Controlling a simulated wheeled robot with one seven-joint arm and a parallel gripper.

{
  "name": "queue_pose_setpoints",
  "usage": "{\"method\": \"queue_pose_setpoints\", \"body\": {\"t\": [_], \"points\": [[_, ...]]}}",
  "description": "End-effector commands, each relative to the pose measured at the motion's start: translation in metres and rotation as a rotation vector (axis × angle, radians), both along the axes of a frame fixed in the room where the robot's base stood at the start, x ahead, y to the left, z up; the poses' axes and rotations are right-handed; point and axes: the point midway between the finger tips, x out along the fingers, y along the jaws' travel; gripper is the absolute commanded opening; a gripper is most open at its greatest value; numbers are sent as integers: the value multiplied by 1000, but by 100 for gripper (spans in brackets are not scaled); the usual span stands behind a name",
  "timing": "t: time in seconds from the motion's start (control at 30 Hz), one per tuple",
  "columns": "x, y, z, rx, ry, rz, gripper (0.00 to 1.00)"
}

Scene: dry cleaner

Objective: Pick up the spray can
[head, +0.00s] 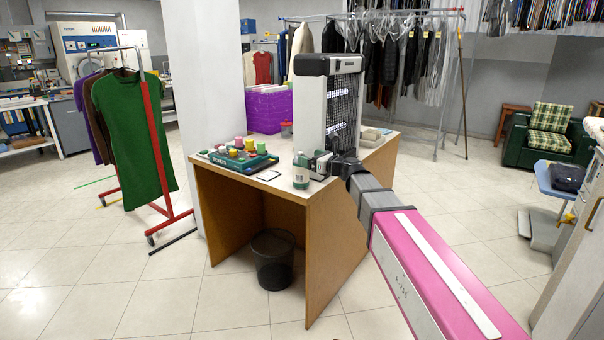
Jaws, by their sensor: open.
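A small green container (301,172) with a pale label stands upright near the front edge of the wooden desk (262,184). It looks most like the spray can, but it is too small to be sure. My arm reaches in from the lower right, and my gripper (317,164) is over the desk just right of this container. The gripper is open, with nothing visible between its fingers. I cannot tell whether a finger touches the container. The fingers are small and partly hidden by the wrist.
A tall black-and-white unit (328,104) stands close behind my gripper. A purple crate (266,109) is farther back. A bin (273,260) stands under the desk.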

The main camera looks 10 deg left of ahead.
Motion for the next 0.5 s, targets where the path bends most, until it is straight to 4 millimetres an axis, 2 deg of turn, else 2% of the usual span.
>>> {"method": "queue_pose_setpoints", "body": {"t": [0.17, 0.4, 0.5], "points": [[7, 11, 1, 0, -1, 1, 88], [24, 40, 2, -1, 0, 2, 88], [27, 46, 2, -1, 0, 0, 88]]}}
